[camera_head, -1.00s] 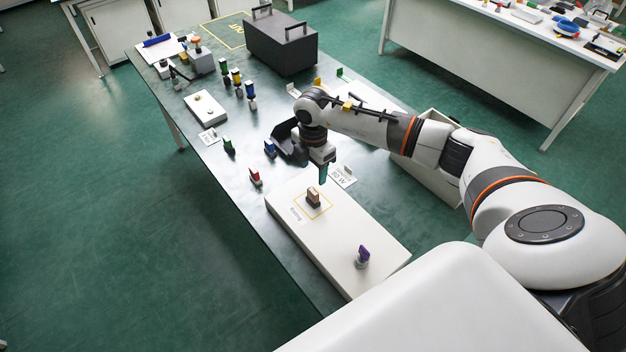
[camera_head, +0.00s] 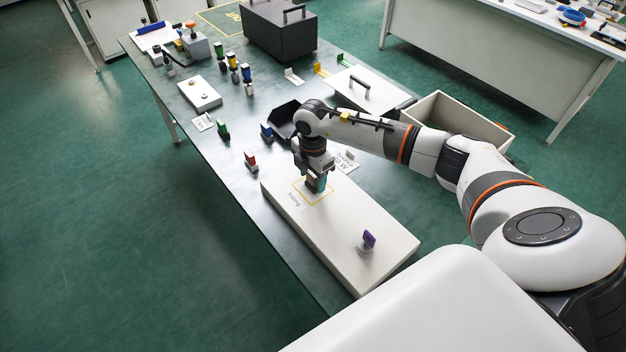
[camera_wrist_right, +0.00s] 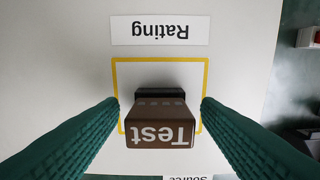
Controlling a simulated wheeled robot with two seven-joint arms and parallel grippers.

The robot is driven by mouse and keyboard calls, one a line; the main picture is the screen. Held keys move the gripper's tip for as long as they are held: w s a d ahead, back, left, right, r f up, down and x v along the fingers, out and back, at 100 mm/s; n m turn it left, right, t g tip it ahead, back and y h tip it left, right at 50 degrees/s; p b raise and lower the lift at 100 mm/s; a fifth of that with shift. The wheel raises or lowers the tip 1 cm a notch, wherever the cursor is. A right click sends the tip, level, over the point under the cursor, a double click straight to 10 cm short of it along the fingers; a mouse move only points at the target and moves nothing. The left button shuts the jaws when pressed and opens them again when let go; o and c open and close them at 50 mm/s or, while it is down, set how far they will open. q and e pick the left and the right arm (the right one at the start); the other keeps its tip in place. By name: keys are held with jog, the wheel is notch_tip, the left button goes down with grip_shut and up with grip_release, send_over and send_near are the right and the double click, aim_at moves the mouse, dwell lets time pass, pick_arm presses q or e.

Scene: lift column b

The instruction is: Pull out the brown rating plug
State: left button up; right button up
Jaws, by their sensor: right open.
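The brown rating plug (camera_wrist_right: 161,122), marked "Test", sits in a dark socket (camera_wrist_right: 160,94) inside a yellow square outline on the white panel (camera_head: 350,230). A "Rating" label (camera_wrist_right: 160,30) is beside the outline. My right gripper (camera_wrist_right: 160,118) is open, with one green finger on each side of the plug. Small gaps seem to show between fingers and plug. In the head view my right gripper (camera_head: 316,186) points down over the plug (camera_head: 312,183), which it partly hides. My left gripper is not in view.
A purple plug (camera_head: 368,240) stands on the same panel, nearer to me. A red plug (camera_head: 251,160), a green plug (camera_head: 223,130) and a blue plug (camera_head: 266,132) stand beyond the panel. An open bin (camera_head: 460,122) and a dark tray (camera_head: 283,118) are near my right arm.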

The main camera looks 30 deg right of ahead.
jog(key=shift+c, duration=0.4)
grip_shut()
jog(key=shift+r+p, duration=0.6)
jog(key=shift+r, duration=0.1)
jog(key=shift+r+p, duration=2.05)
jog(key=shift+r, duration=0.5)
